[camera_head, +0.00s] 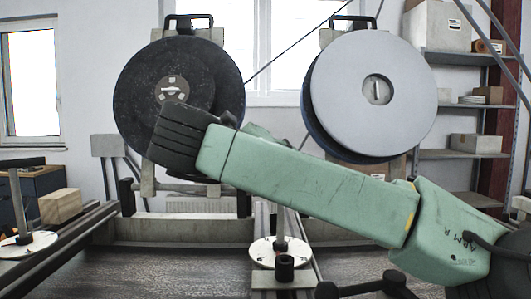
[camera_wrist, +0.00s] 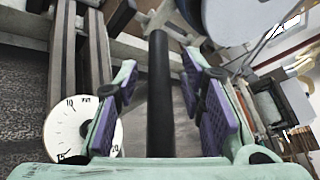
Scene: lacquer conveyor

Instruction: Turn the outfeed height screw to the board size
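A round white dial (camera_head: 280,251) with a dark upright screw (camera_head: 280,222) stands at the lower middle of the head view. A second white dial (camera_head: 30,244) with an upright screw (camera_head: 18,203) stands at the far left. I cannot tell which one is the outfeed screw. In the wrist view a white dial (camera_wrist: 62,128) marked 10, 15, 20 and mm lies left of my gripper, partly behind the left finger. My gripper (camera_wrist: 160,72) is open, purple pads apart. A black round bar (camera_wrist: 160,115) shows between the fingers with gaps on both sides.
A black disc (camera_head: 130,85) and a grey disc (camera_head: 372,95) hang behind the conveyor, with my arm in front. A wooden block (camera_head: 60,206) sits at left on the conveyor side. A dark knob (camera_head: 285,267) stands in front of the middle dial. Shelves (camera_head: 470,105) stand at right.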

